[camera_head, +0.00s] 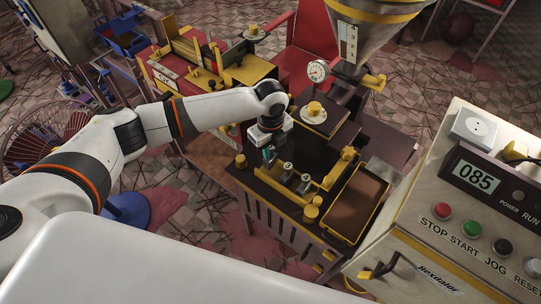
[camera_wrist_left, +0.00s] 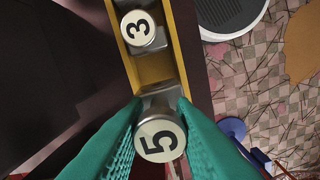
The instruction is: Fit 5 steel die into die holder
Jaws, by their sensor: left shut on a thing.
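My left gripper (camera_head: 266,157) reaches over the dark bench top and points down at its left part. In the left wrist view its teal fingers (camera_wrist_left: 160,128) are closed around a steel die with a round cream face marked 5 (camera_wrist_left: 160,140). A second steel die, marked 3 (camera_wrist_left: 138,28), sits in a yellow-edged channel (camera_wrist_left: 154,68) just beyond it. In the head view two small metal dies (camera_head: 287,170) (camera_head: 304,184) show right of the gripper. I cannot tell whether the 5 die is clear of the channel. I cannot identify the die holder for certain. My right gripper is out of view.
A yellow-rimmed brown tray (camera_head: 357,203) lies at the bench's right side. A hopper (camera_head: 371,22) with a gauge (camera_head: 318,70) stands behind. A control box (camera_head: 462,205) reading 085 is at the right. A red and yellow machine (camera_head: 205,65) stands at the back left.

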